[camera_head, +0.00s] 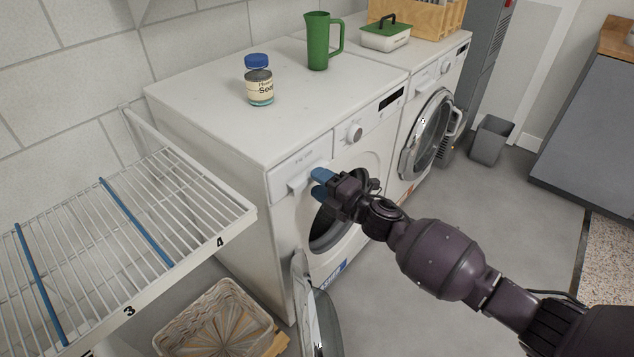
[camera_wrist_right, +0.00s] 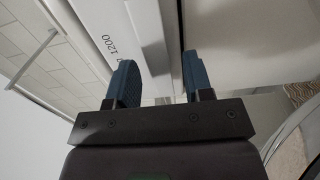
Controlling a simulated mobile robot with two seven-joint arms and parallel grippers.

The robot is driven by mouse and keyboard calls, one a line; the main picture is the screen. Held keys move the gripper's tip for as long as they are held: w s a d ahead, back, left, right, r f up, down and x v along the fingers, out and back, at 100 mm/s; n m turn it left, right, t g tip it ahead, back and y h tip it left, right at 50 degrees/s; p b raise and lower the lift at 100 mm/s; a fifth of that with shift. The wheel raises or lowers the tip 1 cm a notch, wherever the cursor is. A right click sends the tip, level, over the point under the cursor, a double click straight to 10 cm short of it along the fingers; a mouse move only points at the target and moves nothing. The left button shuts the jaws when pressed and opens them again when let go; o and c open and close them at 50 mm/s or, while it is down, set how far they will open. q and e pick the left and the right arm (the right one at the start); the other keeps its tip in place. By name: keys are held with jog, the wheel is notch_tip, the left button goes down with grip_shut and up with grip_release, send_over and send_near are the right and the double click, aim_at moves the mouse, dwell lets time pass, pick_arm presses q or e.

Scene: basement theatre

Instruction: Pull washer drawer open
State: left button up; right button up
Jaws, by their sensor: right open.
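The white washer (camera_head: 245,130) stands in the middle of the head view. Its drawer (camera_head: 300,165) is at the upper left of the front panel and appears shut, with a protruding handle (camera_head: 298,185) along its lower edge. In the right wrist view, the drawer front with printed text (camera_wrist_right: 108,38) and the handle (camera_wrist_right: 152,45) lie ahead of the fingers. My right gripper (camera_head: 320,183) is open, its blue fingertips close to the right end of the handle; contact cannot be told. It also shows in the right wrist view (camera_wrist_right: 160,78). My left gripper is not in view.
The washer's round door (camera_head: 315,310) hangs open below. A second machine with an open door (camera_head: 428,135) stands to the right. A bottle (camera_head: 259,85) and green pitcher (camera_head: 320,42) stand on top. A wire rack (camera_head: 180,200) is left, a basket (camera_head: 215,330) below.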

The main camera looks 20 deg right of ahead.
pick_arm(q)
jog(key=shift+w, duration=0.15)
pick_arm(e)
jog(key=shift+w+a, duration=0.3)
jog(key=shift+w, duration=0.1)
grip_shut()
jog(key=shift+s+d, duration=0.1)
jog(key=shift+s, duration=0.05)
